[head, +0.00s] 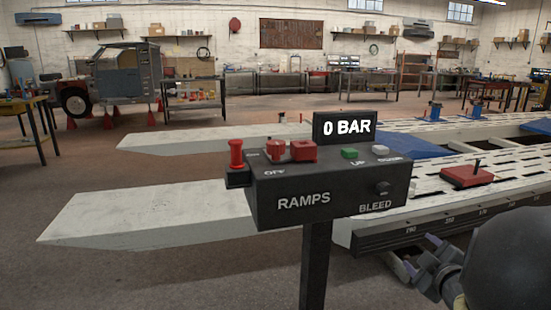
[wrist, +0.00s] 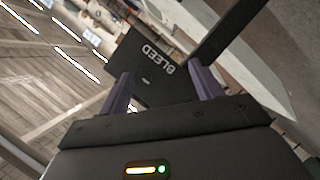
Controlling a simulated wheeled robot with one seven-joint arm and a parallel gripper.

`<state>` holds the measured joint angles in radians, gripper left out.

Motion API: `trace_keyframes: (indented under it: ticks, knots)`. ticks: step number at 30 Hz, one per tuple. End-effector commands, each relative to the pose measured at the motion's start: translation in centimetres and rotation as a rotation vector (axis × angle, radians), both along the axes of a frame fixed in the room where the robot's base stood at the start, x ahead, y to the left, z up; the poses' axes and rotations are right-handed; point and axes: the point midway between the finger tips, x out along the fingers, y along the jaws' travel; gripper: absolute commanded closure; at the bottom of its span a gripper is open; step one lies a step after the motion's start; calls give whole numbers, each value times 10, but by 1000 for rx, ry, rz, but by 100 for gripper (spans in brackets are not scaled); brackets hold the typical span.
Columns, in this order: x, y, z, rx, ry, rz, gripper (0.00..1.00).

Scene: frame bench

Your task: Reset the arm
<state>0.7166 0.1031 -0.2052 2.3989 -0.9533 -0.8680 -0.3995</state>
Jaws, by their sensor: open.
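My gripper (head: 436,262) is at the lower right in the head view, below and to the right of the control box. In the wrist view its two purple-grey fingers (wrist: 164,92) stand apart with nothing between them. The black control box (head: 325,201) marked RAMPS stands on a post and also shows in the wrist view (wrist: 137,68) beyond the fingers, with the word BLEED on it. The fingers look apart from the box. Its display (head: 345,127) reads 0 BAR. My arm hides part of the lower right of the head view.
The box carries red controls (head: 302,150), a green button (head: 350,153) and a bleed knob (head: 382,187). White ramps (head: 150,212) stretch behind and left of it. A red block (head: 466,176) sits on the slotted bench at right. Open floor lies at the lower left.

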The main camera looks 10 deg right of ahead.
Motion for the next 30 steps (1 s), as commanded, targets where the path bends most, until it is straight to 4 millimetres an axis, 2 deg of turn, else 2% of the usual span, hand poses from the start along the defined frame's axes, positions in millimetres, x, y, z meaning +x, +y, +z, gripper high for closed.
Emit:
trace_keyframes:
  ticks: [1,3,8,11,15,18,27,30]
  knots:
    - [11,16,-10,57,36,-21,35]
    - [18,34,-24,140,90,-71,35]
    - [22,83,-62,332,242,-181,35]
    - [14,119,-85,448,355,-251,35]
    - [-8,171,-114,586,519,-340,35]
    - [-27,201,-128,655,622,-394,35]
    - [-85,276,-151,780,889,-508,35]
    - [-87,276,-133,786,895,-518,35]
